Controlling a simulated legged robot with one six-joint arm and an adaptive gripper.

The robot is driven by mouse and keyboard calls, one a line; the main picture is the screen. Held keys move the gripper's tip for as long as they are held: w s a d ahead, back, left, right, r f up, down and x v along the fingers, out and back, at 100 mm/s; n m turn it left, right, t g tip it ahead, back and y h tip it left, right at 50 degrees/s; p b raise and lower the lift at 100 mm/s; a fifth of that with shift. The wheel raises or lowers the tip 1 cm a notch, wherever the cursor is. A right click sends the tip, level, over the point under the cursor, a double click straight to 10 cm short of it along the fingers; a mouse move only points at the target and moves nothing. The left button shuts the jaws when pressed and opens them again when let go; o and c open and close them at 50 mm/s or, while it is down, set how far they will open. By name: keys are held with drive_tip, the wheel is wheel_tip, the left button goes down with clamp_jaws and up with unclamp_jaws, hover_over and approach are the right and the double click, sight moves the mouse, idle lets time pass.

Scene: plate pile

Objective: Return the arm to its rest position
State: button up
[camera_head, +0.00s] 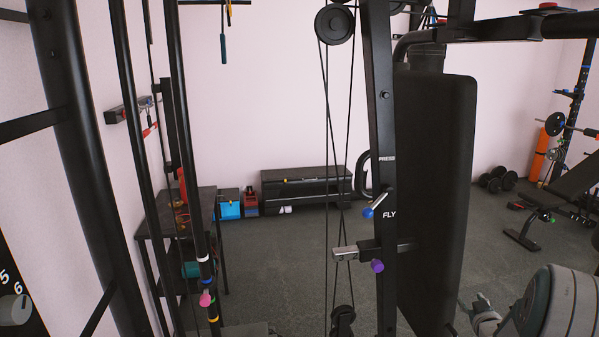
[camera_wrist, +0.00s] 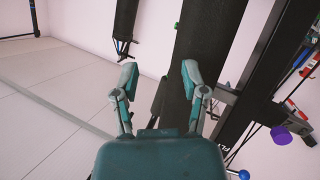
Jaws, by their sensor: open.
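My gripper (camera_wrist: 159,73) shows in the wrist view with its two teal and grey fingers spread well apart. Nothing is held between them. A black padded board of the gym machine (camera_wrist: 208,45) stands beyond the fingers, with no contact that I can make out. In the head view, part of my grey arm (camera_head: 565,305) is at the lower right corner, beside the machine's black pad (camera_head: 436,180). I cannot make out the finger opening in that view.
The machine's upright (camera_head: 380,150) has a purple knob (camera_head: 377,266) and a blue knob (camera_head: 368,213). Black posts and a small table (camera_head: 205,200) stand at left. A black bench box (camera_head: 305,190) is at the wall. A weight bench (camera_head: 560,200) is at right. Grey floor (camera_head: 280,260) lies open between.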

drive_tip(key=s+a+r+m+g, duration=0.15)
drive_tip(key=s+a+r, duration=0.25)
drive_tip(key=a+r, duration=0.45)
drive_tip(key=s+a+r+g, duration=0.35)
drive_tip(key=a+r, duration=0.25)
drive_tip(key=a, duration=0.5)
drive_tip(key=s+a+g+y, duration=0.2)
drive_tip(key=s+a, duration=0.6)
drive_tip(key=s, duration=0.2)
drive_tip(key=s+a+r+g+y, duration=0.1)
drive_tip(key=s+a+g+y, duration=0.1)
drive_tip(key=s+a, duration=0.6)
drive_tip(key=s+n, duration=0.1)
drive_tip(key=s, duration=0.1)
drive_tip(key=shift+s+a, duration=0.15)
drive_tip(key=shift+s, duration=0.25)
